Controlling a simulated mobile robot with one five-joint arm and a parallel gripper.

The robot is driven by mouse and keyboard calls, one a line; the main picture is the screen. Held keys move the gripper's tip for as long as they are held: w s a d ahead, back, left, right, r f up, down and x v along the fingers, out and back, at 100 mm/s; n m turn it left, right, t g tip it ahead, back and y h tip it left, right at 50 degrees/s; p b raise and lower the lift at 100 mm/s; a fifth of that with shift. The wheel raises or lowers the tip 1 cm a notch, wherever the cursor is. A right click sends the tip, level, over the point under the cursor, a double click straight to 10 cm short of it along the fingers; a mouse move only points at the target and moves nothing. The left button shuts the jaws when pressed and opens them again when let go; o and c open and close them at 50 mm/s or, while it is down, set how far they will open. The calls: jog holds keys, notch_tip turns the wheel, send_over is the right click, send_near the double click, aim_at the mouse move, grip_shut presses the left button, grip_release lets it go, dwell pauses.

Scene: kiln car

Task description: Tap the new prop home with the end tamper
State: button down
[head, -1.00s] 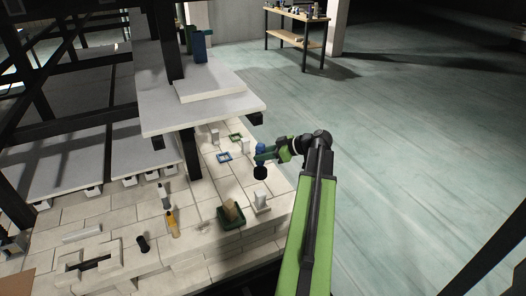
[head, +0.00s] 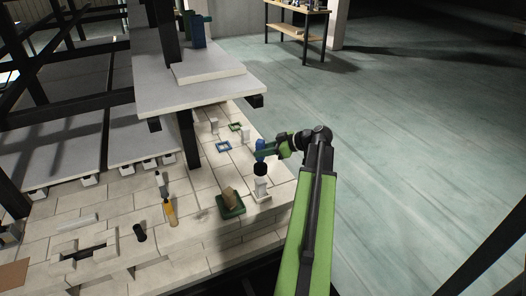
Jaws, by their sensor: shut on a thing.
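My gripper (head: 264,153) is shut on the end tamper, whose blue handle (head: 261,144) shows above the fingers. The tamper's round black head (head: 260,168) hangs below them. A white prop (head: 261,187) stands upright on the pale brick deck, directly below the black head in the head view. The head appears to meet or nearly meet the prop's top; I cannot tell whether they touch. Two more white props stand farther back, one near the post (head: 214,127) and one to its right (head: 245,137).
A blue square frame (head: 223,147) and a green one (head: 235,127) lie on the deck. A green tray (head: 232,212) holding a brown block is left of the prop. An orange-handled tool (head: 170,213) and a black cylinder (head: 139,232) lie farther left. A grey shelf (head: 200,97) overhangs behind.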

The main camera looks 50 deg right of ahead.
aim_at(264, 159)
dwell(0.5)
notch_tip(264, 159, down, 6)
jog(key=b, duration=0.6)
jog(key=shift+s+r+p, duration=0.1)
jog(key=shift+r+p, duration=0.35)
jog(key=shift+r, duration=0.15)
jog(key=shift+r+p, duration=0.25)
jog(key=shift+p, duration=0.2)
notch_tip(264, 159, up, 4)
jog(key=p, duration=0.4)
jog(key=shift+r, duration=0.1)
jog(key=c, duration=1.8)
grip_release()
grip_shut()
